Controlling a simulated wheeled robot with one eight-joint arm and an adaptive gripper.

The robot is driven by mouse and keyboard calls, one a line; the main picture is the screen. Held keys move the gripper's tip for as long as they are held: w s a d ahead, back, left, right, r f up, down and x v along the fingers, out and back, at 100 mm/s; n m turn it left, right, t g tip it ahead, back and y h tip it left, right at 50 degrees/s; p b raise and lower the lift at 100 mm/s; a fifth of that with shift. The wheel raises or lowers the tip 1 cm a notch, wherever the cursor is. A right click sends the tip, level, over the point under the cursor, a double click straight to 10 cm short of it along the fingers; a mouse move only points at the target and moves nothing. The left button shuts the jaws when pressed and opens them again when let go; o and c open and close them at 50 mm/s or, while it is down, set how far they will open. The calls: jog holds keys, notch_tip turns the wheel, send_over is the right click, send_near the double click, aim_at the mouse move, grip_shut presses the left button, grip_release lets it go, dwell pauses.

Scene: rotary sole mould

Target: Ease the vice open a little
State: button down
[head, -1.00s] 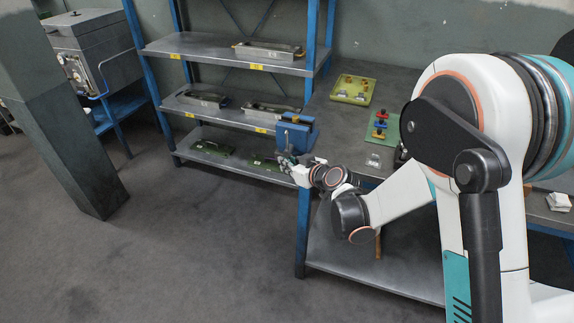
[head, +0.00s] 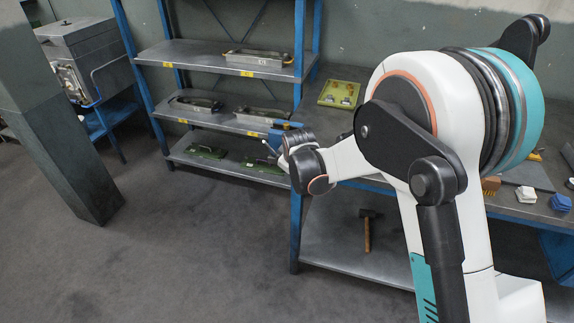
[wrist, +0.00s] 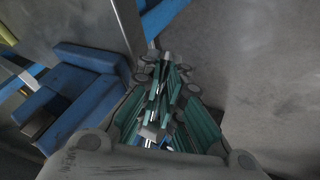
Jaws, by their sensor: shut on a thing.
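The blue vice (head: 283,130) sits at the near left corner of the bench, partly hidden by my arm in the head view. In the wrist view its blue body (wrist: 75,95) fills the left side, with a dark gap between blue blocks at the lower left. My gripper (wrist: 160,92) is beside the vice, its green-padded fingers closed together on a thin metal bar that looks like the vice handle (wrist: 152,130). Most of the bar is hidden between the fingers. In the head view my gripper (head: 270,149) is small and its grip cannot be made out.
A shelf rack (head: 215,58) with metal moulds stands behind and left of the vice. A yellow tray (head: 339,94) lies on the bench. A hammer (head: 368,228) lies on the lower shelf. A blue block (head: 560,202) is at the right. Floor at the front left is clear.

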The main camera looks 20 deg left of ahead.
jog(key=shift+w+d+r+h+p, duration=0.2)
jog(key=shift+r+h+p, duration=0.15)
jog(key=shift+h, duration=0.45)
jog(key=shift+r, duration=0.1)
jog(key=c, duration=2)
grip_release()
jog(key=shift+v, duration=3.85)
